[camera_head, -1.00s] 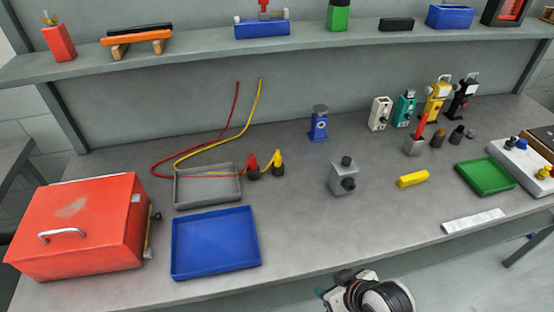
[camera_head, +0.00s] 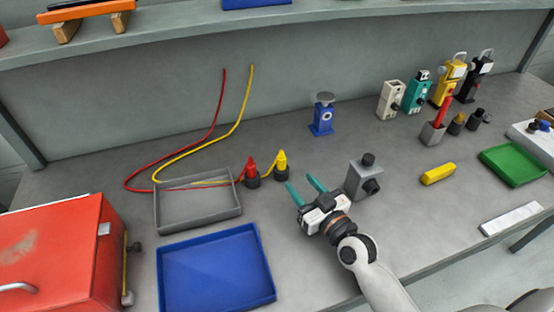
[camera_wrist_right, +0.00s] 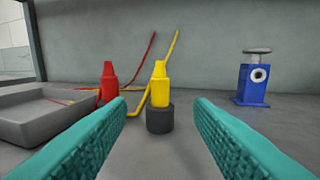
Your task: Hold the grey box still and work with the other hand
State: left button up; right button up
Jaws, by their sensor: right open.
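The grey box (camera_head: 363,180) stands upright on the bench, with a black knob on its top and another on its front. My right gripper (camera_head: 304,188) is open and empty, its teal fingers pointing to the back left, just left of the grey box. In the right wrist view the open fingers (camera_wrist_right: 160,130) frame the yellow plug (camera_wrist_right: 160,84) in its dark round socket (camera_wrist_right: 160,118), which is ahead of them. The red plug (camera_wrist_right: 109,84) stands to its left; both also show in the head view. My left gripper is not in view.
A grey tray (camera_head: 200,222) and a blue tray (camera_head: 218,305) lie left of my right gripper. A red toolbox (camera_head: 60,255) is at far left. A blue device (camera_head: 322,118) stands behind. A yellow block (camera_head: 437,174) lies right of the grey box.

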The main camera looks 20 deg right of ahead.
aim_at(284, 163)
jog(key=x, duration=0.4)
jog(key=shift+a+r+p, duration=0.1)
jog(key=shift+r+p, duration=0.05)
jog(key=shift+p, duration=0.15)
jog(key=shift+w+a, duration=0.1)
jog(key=shift+w, duration=0.25)
jog(key=p+x, duration=0.1)
jog(key=x, duration=0.4)
jog(key=shift+r, duration=0.1)
jog(key=shift+w, duration=0.25)
jog(key=shift+s, duration=0.1)
jog(key=shift+c, duration=0.6)
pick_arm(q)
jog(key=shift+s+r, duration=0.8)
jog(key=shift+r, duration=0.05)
pick_arm(e)
grip_shut()
